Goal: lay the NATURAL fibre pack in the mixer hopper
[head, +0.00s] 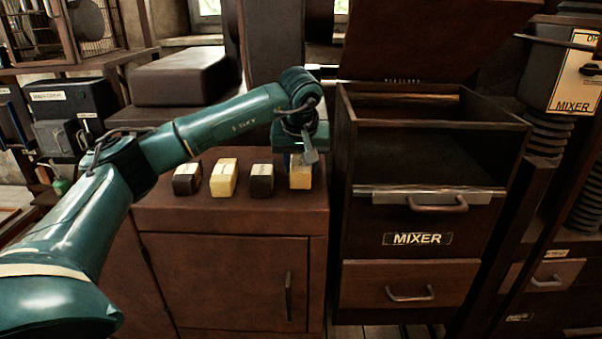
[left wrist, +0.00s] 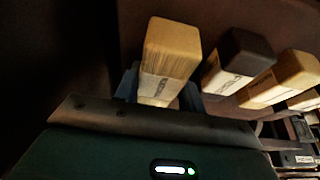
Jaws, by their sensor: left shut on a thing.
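My left gripper (head: 302,155) is shut on a pale yellow pack (head: 301,178), the rightmost in a row on the brown cabinet top (head: 240,215). The held pack also shows between the fingers in the left wrist view (left wrist: 172,48), with a white label band too small to read. It is at or just above the cabinet top; I cannot tell which. The mixer hopper (head: 515,160) is the open brown bin right of the cabinet, with a MIXER plate on its front. Its raised lid (head: 440,40) stands behind, and its inside looks empty. My right gripper is not in view.
Left of the held pack stand a dark pack (head: 262,180), another pale pack (head: 223,178) and another dark pack (head: 187,179). The hopper's side wall rises above the cabinet top, close to my gripper's right. A dark padded block (head: 180,77) lies behind the cabinet.

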